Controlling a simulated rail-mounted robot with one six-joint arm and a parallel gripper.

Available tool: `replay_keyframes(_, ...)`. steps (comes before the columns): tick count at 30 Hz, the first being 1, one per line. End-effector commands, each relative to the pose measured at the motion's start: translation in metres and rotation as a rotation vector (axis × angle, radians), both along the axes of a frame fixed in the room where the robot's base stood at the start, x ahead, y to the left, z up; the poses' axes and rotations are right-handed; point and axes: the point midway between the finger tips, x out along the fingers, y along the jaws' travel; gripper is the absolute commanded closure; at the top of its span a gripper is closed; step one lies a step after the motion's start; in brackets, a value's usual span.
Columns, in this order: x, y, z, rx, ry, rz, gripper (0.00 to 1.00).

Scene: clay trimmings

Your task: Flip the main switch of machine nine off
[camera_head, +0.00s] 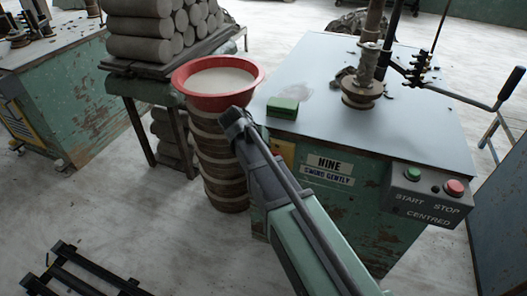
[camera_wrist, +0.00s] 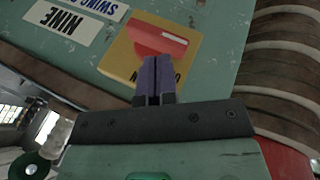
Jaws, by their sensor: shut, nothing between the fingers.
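Machine nine (camera_head: 340,215) is the green cabinet with a pale top and a white label reading NINE (camera_head: 328,163); the label also shows in the wrist view (camera_wrist: 67,22). Beside it is a yellow plate (camera_wrist: 120,62) bearing a red switch (camera_wrist: 158,40). In the head view my arm partly covers the yellow plate (camera_head: 285,152). My gripper (camera_wrist: 157,60) is shut and empty, its fingertips in front of the plate, just below the red switch in the wrist picture. I cannot tell whether they touch, or which way the switch is set. Lettering on the plate is partly hidden.
A red basin (camera_head: 213,82) on a stack of round brown boards stands left of the machine, close to my arm. A grey START/STOP box (camera_head: 425,193) hangs at the machine's right front. Clay rolls (camera_head: 137,30) lie on a rack behind; a dark frame (camera_head: 85,270) lies on the floor.

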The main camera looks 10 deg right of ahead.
Motion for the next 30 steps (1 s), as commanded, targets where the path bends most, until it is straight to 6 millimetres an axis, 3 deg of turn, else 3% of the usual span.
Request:
replay_keyframes(6, 0.000, 0.000, 0.013, 0.000, 0.000, 0.000, 1.00)
replay_keyframes(17, 0.000, 0.000, 0.014, 0.001, 0.000, 0.000, 1.00)
replay_keyframes(20, 0.000, 0.000, 0.025, 0.000, 0.000, 0.000, 1.00)
replay_keyframes(25, 0.000, -0.001, 0.065, 0.001, 0.000, -0.002, 1.00)
replay_keyframes(30, 0.007, 0.036, 0.079, 0.000, 0.000, 0.002, 1.00)
